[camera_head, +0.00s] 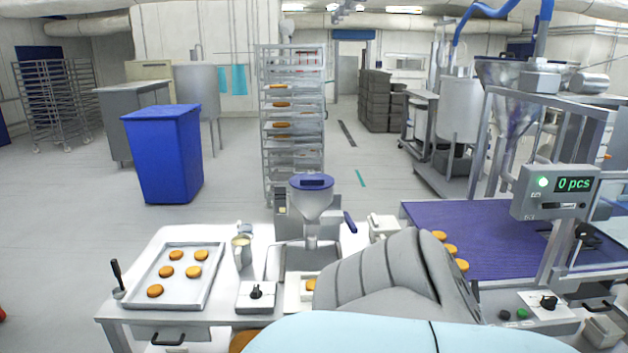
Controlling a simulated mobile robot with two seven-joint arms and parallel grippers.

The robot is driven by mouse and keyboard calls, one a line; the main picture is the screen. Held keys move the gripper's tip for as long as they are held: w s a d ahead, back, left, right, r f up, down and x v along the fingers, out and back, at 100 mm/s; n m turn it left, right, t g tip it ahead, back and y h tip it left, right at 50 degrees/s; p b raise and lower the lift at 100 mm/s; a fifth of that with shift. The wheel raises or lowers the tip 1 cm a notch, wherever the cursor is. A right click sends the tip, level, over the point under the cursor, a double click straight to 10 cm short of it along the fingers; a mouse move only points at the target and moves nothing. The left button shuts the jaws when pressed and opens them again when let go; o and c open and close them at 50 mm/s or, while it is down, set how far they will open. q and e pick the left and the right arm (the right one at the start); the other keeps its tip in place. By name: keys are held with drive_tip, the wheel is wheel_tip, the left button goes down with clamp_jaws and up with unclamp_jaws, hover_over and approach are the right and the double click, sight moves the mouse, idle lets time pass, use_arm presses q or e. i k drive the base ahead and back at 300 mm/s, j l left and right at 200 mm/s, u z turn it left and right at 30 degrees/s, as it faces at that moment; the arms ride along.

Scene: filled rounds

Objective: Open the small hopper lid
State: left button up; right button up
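The small hopper (312,206) is a grey metal funnel on a stand at the back middle of the white table. Its blue lid (300,180) lies flat across the top and looks closed, with a dark piece on it. A dark blue handle (350,222) sticks out to the right of the hopper's lower part. Neither of my grippers can be seen. A grey ribbed part, which seems to be my own arm, covers the table right of the hopper's base.
A tray (217,285) with several round pastries lies left on the table. A metal jug (242,252) and a control box (256,297) stand left of the hopper. A purple conveyor (480,225) is at right, and a tall rack (291,130) stands behind.

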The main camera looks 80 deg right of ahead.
sight(311, 182)
drive_tip(key=z, duration=2.55)
drive_tip(key=i+u, duration=0.1)
drive_tip(key=u, duration=0.6)
drive_tip(key=i+l+u, duration=0.1)
drive_tip(key=u, duration=0.25)
drive_tip(key=i+l+u, duration=0.4)
drive_tip(key=l, duration=0.25)
drive_tip(key=l+u, duration=0.15)
drive_tip(key=l, duration=0.2)
drive_tip(key=i, duration=0.1)
